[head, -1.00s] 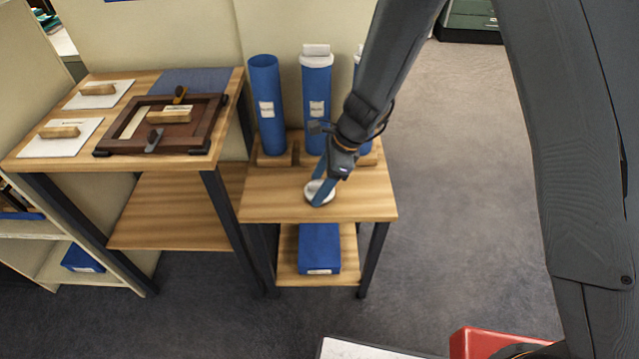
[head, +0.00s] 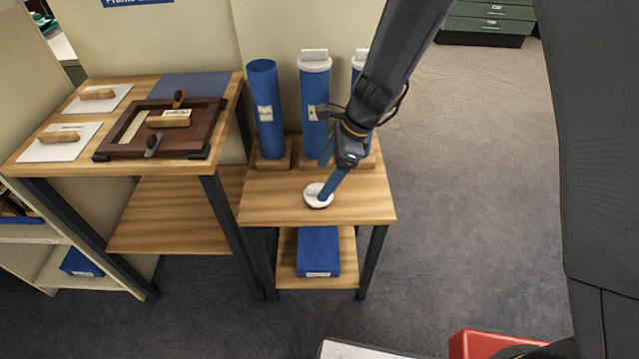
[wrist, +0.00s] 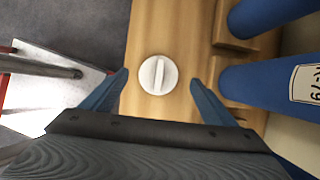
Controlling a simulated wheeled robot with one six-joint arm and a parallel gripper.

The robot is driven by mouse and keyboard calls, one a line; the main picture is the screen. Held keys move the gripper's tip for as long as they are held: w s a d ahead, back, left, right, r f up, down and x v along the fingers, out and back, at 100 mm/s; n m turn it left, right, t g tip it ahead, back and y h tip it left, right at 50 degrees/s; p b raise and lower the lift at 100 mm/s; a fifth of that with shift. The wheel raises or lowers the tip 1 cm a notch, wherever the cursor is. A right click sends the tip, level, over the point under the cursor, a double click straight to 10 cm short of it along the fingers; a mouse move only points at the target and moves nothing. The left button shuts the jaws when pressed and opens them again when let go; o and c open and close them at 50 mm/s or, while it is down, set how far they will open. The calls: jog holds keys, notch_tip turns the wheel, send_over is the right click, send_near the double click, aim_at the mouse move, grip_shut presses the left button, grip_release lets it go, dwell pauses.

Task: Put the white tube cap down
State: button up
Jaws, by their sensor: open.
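The white tube cap (head: 318,196) lies on the wooden top of the small table (head: 358,208), near its front edge. In the wrist view the round cap (wrist: 158,75) shows its raised bar facing up. My gripper (wrist: 158,82) is open, with its blue fingers spread wide on either side of the cap and apart from it. In the head view my gripper (head: 325,180) is just above and behind the cap. The open blue tube (head: 266,110) without a cap stands in a wooden holder at the back left of the table.
A capped blue tube (head: 314,120) stands beside the open one, and another is partly hidden behind my arm. A blue box (head: 318,250) lies on the lower shelf. A taller table (head: 75,165) with a frame (head: 165,128) stands to the left. Open floor lies to the right.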

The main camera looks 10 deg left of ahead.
jog(key=s+d+r+n+h, duration=0.1)
jog(key=s+d+r+n, duration=0.15)
jog(key=d+r, duration=0.55)
jog(key=s+d+r+n, duration=0.1)
jog(key=d+r+n, duration=0.25)
jog(key=d, duration=0.75)
jog(key=s+d+r+n+h, duration=0.1)
jog(key=s+d+r+n, duration=0.1)
jog(key=s+d, duration=0.4)
jog(key=s+d+r+n+t+h, duration=0.1)
jog(key=s+d+n, duration=0.4)
jog(key=d, duration=0.6)
jog(key=shift+s+r+h, duration=0.6)
jog(key=shift+s+r, duration=0.15)
jog(key=shift+s, duration=0.2)
